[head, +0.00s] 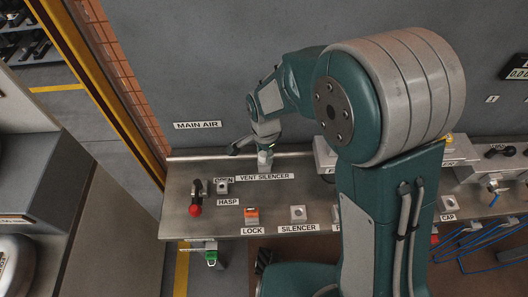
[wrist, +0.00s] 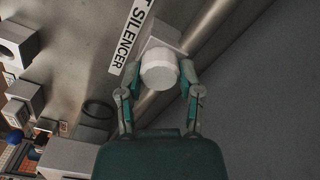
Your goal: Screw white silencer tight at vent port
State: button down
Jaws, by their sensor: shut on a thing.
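The white silencer (wrist: 159,70) shows in the wrist view as a pale round cylinder between the fingers of my gripper (wrist: 158,82). The fingers are closed on its sides. In the head view my gripper (head: 263,138) points down at the shelf, just above the "VENT SILENCER" label, with a small pale part of the silencer (head: 265,155) showing below it. The silencer sits at a grey block (wrist: 160,38) beside the label. The vent port and its thread are hidden, so I cannot tell how far the silencer is seated.
A metal shelf (head: 180,195) carries a red-knobbed lever (head: 195,205), an orange lock (head: 252,216), and an empty-looking silencer holder (head: 298,214). A rail (head: 215,156) runs along the grey back panel (head: 215,85). A yellow post (head: 85,75) stands at left.

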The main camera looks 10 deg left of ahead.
jog(key=shift+c, duration=1)
grip_release()
jog(key=shift+d, duration=0.1)
notch_tip(320, 180, up, 12)
